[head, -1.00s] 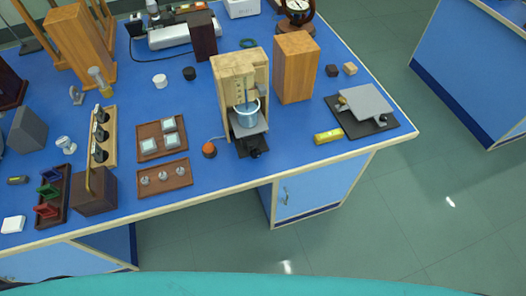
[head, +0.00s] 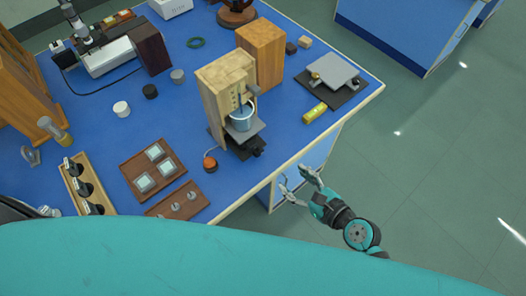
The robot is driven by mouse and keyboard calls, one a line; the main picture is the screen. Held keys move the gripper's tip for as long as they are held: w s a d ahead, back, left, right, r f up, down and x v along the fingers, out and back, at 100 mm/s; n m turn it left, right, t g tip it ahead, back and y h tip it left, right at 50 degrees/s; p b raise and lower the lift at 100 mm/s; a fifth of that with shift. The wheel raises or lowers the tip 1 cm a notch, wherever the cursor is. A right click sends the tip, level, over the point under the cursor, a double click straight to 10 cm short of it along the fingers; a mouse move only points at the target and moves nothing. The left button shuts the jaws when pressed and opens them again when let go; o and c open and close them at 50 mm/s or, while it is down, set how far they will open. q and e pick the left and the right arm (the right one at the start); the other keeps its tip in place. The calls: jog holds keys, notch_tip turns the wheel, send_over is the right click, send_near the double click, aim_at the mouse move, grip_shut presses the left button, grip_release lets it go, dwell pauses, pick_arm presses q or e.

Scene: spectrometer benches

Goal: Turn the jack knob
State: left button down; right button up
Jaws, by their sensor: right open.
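A small lab jack (head: 240,150) stands at the front of a wooden box stand (head: 212,90), with a metal cup (head: 242,119) on or just above its grey top. A dark part that looks like its knob (head: 258,152) faces the table's front edge. A second jack with a wide grey plate (head: 334,70) sits on a black base to the right. My right gripper (head: 293,179) is open and empty, beyond the table's front edge, apart from both jacks. My left gripper is out of view.
An orange-topped knob or bulb (head: 210,164) sits left of the near jack. Two brown trays (head: 128,172) lie further left. A wooden block (head: 262,50) stands behind. Floor is open at right.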

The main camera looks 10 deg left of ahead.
aim_at(260, 154)
jog(key=x, duration=1.5)
jog(key=shift+f+b, duration=0.1)
jog(key=shift+b, duration=0.2)
jog(key=shift+w+a+f, duration=0.2)
jog(key=shift+w+a, duration=0.15)
jog(key=shift+a, duration=0.05)
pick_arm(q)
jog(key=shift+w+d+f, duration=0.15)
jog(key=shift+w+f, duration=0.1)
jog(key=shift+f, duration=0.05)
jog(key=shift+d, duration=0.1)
pick_arm(e)
jog(key=shift+c, duration=0.6)
jog(key=c, duration=1)
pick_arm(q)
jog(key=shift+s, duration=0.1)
